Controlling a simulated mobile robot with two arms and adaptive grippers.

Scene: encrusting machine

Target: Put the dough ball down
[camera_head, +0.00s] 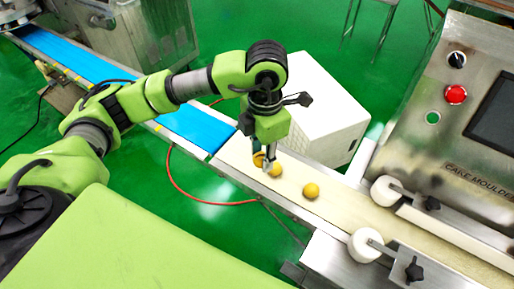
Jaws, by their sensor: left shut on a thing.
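My left gripper (268,166) points down over the cream conveyor belt (345,208), in the middle of the view. It is shut on a yellow-orange dough ball (258,159), partly covered by the fingers. A second dough ball (276,170) shows close beside the fingertips on the right. A third dough ball (311,191) lies apart on the belt, further right. I cannot tell whether the held ball touches the belt. My right gripper is not in view.
A blue conveyor (187,123) leads up to the cream belt from the upper left. White rollers (386,190) flank the belt by the steel machine (470,150) with its red button (456,94). A white box (312,108) stands behind the belt.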

